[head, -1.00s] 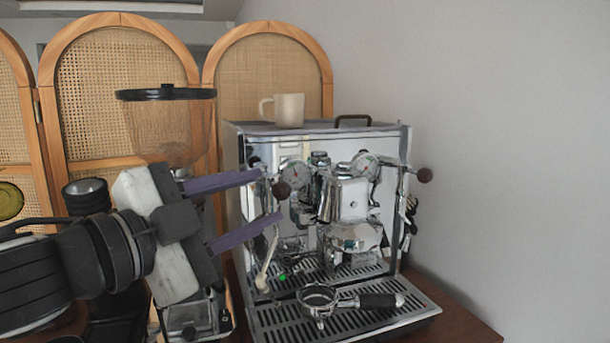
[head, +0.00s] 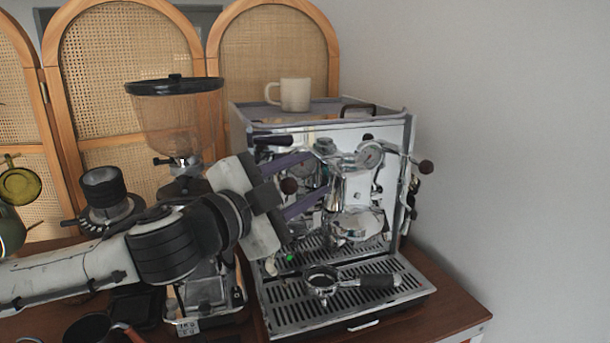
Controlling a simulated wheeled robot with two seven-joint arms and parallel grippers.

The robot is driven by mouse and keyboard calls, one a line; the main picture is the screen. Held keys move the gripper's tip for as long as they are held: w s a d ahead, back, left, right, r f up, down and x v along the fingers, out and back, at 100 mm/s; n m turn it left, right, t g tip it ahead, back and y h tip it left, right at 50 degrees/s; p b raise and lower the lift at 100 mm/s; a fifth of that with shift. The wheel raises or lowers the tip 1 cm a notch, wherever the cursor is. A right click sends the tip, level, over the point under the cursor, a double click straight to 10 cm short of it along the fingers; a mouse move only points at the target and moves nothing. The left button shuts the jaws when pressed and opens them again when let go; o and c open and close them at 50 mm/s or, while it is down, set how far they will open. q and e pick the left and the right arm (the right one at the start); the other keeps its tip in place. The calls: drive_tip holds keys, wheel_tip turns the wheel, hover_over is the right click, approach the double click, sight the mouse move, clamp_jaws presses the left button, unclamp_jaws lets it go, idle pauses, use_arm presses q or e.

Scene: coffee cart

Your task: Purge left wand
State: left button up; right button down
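The chrome espresso machine (head: 388,150) stands on the brown table. Its left steam knob (head: 289,186), a dark round ball, shows between the fingers of my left gripper (head: 318,173). The gripper is open, with two purple fingers pointing right over the machine's front left; I cannot tell whether they touch the knob. The left wand is mostly hidden behind my gripper; its pale lower end (head: 270,266) shows above the drip tray (head: 275,318), near a small green spot. The right steam knob (head: 426,167) is uncovered. My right gripper is out of view.
A portafilter (head: 375,282) lies on the drip tray. A cream mug (head: 295,94) stands on top of the machine. A grinder with a clear hopper (head: 180,120) stands close left, behind my arm. A grey wall is at right.

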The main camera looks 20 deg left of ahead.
use_arm(q)
drive_tip(key=shift+c, duration=0.2)
clamp_jaws()
drive_tip(key=shift+w+a+r+n+g, duration=0.1)
drive_tip(key=shift+r+n+g, duration=0.25)
drive_tip(key=shift+n+g, duration=0.7)
drive_tip(key=shift+w+r+n+g, duration=0.1)
drive_tip(key=shift+r+n+g, duration=0.2)
drive_tip(key=shift+n+g, duration=0.7)
drive_tip(key=shift+n, duration=0.35)
drive_tip(key=shift+o, duration=0.2)
unclamp_jaws()
